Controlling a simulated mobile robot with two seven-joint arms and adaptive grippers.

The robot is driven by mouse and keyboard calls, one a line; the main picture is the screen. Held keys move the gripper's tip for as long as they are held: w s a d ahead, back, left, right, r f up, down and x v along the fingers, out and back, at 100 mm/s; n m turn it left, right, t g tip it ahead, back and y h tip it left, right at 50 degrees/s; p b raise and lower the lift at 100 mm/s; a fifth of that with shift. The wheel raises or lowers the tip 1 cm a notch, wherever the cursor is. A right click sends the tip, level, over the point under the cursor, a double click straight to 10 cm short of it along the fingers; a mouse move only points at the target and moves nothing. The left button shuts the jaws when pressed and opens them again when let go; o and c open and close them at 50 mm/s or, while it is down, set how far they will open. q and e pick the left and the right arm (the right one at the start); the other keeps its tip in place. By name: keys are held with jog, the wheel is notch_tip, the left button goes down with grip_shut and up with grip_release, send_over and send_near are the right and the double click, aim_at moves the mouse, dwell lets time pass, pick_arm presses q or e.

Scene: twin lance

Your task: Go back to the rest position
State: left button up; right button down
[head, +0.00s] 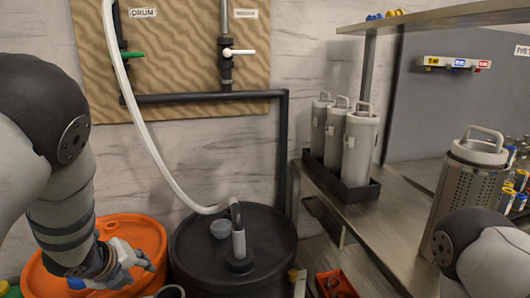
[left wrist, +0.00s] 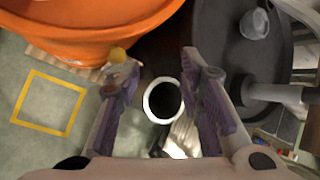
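My left gripper (head: 128,268) hangs over the right part of the orange drum (head: 50,275) in the head view. In the left wrist view my left gripper (left wrist: 160,75) has its purple-padded fingers apart. A round, open-ended grey tube (left wrist: 163,100) shows between them, seemingly lower down; I cannot tell its exact distance. A grey lance (head: 239,245) stands upright in the black drum (head: 190,245), with a pale hose (head: 135,110) running up from it. My right arm comes in at the lower right, but its gripper is out of frame.
A small grey cup (head: 220,229) sits on the black drum. A metal bench (head: 365,215) at the right carries several grey canisters (head: 359,150) in a black tray and a perforated basket (head: 465,195). Pipes with a green valve handle (head: 133,54) and a white one (head: 239,52) are on the wall.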

pick_arm(q)
jog(key=s+d+f+n+g, duration=0.2)
jog(key=s+f+n, duration=0.6)
jog(key=s, duration=0.3)
jog(key=s+d+f+n+g, duration=0.2)
jog(key=s+f+n+g, duration=0.1)
jog(key=s+f+n, duration=0.6)
jog(key=s+d+n+g, duration=0.2)
jog(key=s+n, duration=0.8)
jog(key=s, duration=1)
jog(key=shift+s+d+f+n+g, duration=0.2)
jog(key=shift+s+f+n+g, duration=0.25)
jog(key=shift+g, duration=0.55)
jog(key=shift+w, duration=0.15)
